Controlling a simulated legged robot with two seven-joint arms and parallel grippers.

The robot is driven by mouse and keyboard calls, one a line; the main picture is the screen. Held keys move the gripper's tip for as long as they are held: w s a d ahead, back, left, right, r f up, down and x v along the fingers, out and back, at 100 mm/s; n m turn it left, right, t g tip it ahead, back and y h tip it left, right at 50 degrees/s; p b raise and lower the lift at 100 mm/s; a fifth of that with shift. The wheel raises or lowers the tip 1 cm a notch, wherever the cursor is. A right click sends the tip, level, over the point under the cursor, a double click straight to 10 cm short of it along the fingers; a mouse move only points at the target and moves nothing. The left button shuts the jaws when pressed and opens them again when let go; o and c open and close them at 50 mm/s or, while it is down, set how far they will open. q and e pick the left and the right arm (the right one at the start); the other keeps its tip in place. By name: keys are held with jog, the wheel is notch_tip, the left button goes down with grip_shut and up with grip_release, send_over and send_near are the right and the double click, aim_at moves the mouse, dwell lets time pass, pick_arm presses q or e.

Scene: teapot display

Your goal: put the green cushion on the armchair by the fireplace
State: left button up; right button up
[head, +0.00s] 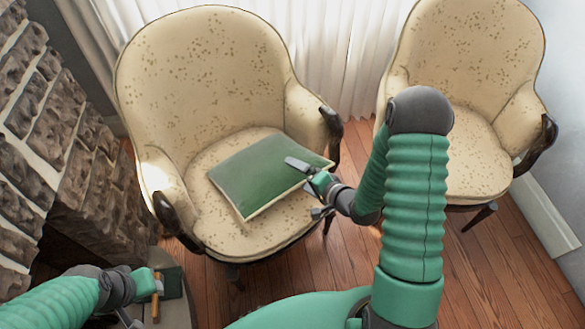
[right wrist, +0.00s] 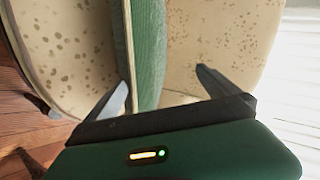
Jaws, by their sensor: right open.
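The green cushion (head: 255,172) lies on the seat of the left armchair (head: 205,75), which stands beside the stone fireplace (head: 75,140). The cushion's right part rests near the armrest. My right gripper (head: 308,188) is open at the cushion's right edge, one finger over its top. In the right wrist view the cushion (right wrist: 146,45) shows edge-on between the spread fingers (right wrist: 162,84), nearer the left one. I cannot tell whether either finger touches it. My left gripper (head: 152,290) is low at the left, away from the cushion; its finger gap is unclear.
A second cream armchair (head: 475,55) stands at the right with an empty seat. White curtains (head: 325,45) hang behind. Wooden floor (head: 490,265) is clear at the lower right. A small surface (head: 178,312) shows partly under my left gripper.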

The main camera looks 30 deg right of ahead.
jog(key=s+a+r+n+g+h+p, duration=0.1)
jog(key=s+a+r+n+g, duration=0.35)
jog(key=s+n, duration=0.25)
jog(key=s+a+r+n+g+h, duration=0.2)
jog(key=s+a+r+n+g, duration=0.3)
jog(key=s, duration=0.3)
notch_tip(320, 180, up, 17)
jog(key=d+n+p, duration=0.1)
jog(key=d+p, duration=0.1)
jog(key=p, duration=1.6)
jog(key=shift+r, duration=0.2)
jog(key=shift+w, duration=0.1)
